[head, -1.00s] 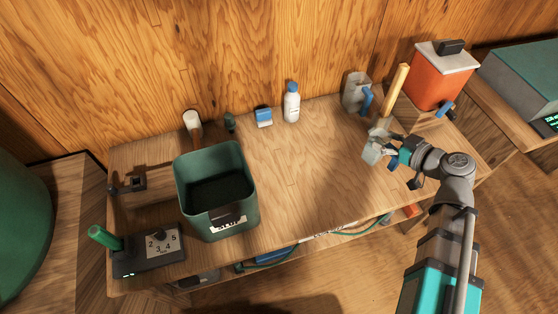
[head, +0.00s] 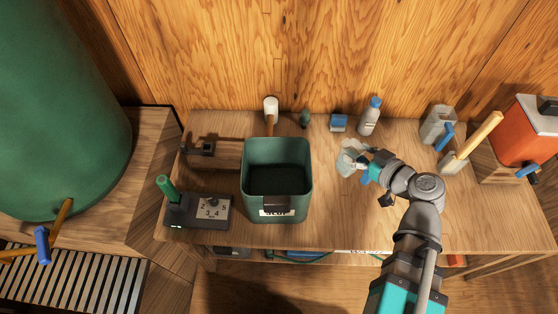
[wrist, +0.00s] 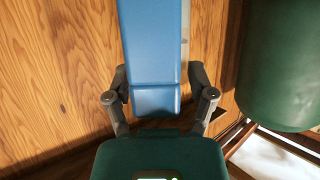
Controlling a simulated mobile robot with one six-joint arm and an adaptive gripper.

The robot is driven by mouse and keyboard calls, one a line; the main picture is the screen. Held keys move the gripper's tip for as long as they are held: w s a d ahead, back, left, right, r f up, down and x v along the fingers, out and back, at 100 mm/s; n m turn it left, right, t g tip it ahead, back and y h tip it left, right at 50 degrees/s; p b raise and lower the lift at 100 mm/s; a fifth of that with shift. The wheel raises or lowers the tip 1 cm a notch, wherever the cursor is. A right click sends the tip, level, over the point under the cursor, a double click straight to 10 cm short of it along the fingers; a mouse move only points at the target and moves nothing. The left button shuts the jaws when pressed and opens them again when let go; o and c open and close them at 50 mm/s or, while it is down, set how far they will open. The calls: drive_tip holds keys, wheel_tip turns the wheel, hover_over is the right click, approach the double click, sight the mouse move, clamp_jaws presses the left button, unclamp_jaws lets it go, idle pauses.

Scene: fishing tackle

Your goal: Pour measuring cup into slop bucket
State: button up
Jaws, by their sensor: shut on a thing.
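The measuring cup (head: 350,157) is a clear greyish cup, held above the bench right of the slop bucket. My gripper (head: 369,167) is shut on its blue handle (wrist: 155,55), which fills the middle of the wrist view between the fingers. The cup's body is mostly hidden in the wrist view, and I cannot tell its contents or exact tilt. The slop bucket (head: 302,190) is a dark green, square open-topped bin with a "SLOP" label on its front, standing on the bench. Its inside is dark. Cup and bucket are apart.
A bottle (head: 369,118), a blue box (head: 338,123) and a white-headed mallet (head: 271,105) stand along the back. A clear jug (head: 437,126) and an orange container (head: 527,130) are right. Bench between bucket and cup is clear.

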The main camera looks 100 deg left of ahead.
drive_tip(key=s+d+n+g+h, duration=0.1)
drive_tip(key=s+d, duration=0.2)
drive_tip(key=s, duration=0.7)
drive_tip(key=s+d+n+g+h, duration=0.1)
drive_tip(key=s+d+n+h, duration=0.1)
drive_tip(key=s, duration=0.8)
drive_tip(key=shift+s+d+r, duration=0.15)
drive_tip(key=shift+s+d, duration=0.2)
drive_tip(key=shift+d, duration=0.2)
drive_tip(key=shift+w, duration=0.1)
